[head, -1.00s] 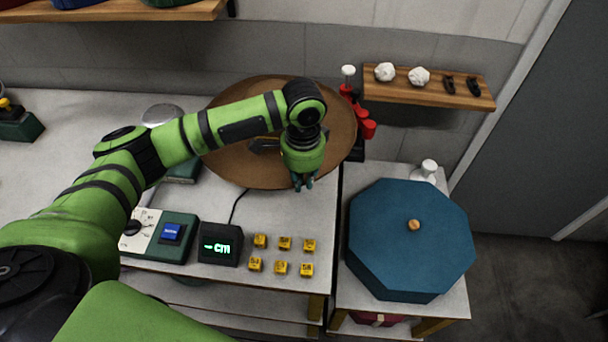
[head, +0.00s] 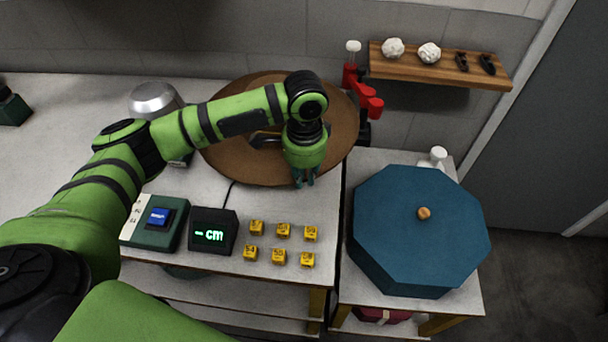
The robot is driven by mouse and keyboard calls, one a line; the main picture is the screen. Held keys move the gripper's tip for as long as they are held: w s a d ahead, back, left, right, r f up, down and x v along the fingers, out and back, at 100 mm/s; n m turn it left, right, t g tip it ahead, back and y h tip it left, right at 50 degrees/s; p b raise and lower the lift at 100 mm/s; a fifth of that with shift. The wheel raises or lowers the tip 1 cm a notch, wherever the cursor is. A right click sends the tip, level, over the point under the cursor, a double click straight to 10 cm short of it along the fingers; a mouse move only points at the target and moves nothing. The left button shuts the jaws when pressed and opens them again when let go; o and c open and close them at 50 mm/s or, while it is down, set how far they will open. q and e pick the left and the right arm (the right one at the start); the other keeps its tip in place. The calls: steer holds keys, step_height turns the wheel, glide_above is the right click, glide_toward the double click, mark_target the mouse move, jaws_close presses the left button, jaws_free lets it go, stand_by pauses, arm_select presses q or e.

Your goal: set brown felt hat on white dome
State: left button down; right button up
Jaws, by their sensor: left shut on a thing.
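The brown felt hat (head: 232,155) shows as a wide round brim in the middle of the head view, above the back of the white table. My left arm crosses in front of it and hides much of its middle. My left gripper (head: 304,181) is at the front right edge of the brim, shut on it. A pale grey, shiny dome (head: 155,98) stands to the left of the hat, partly behind my arm; it is the only dome-like thing I see for the white dome. My right gripper is out of view.
A green box with a blue button (head: 159,217), a lit display (head: 213,233) and several yellow blocks (head: 283,231) sit on the table front. A blue octagonal box (head: 420,235) stands on the right table. A wall shelf (head: 440,65) and red fixture (head: 363,92) are behind.

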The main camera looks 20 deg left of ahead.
arm_select(q)
steer(key=shift+f+b, duration=0.35)
steer(key=shift+f, duration=0.35)
steer(key=shift+f+b, duration=0.45)
steer(key=shift+f, duration=2.7)
steer(key=c, duration=1.1)
jaws_free()
steer(key=shift+c, duration=0.2)
steer(key=shift+r, duration=0.1)
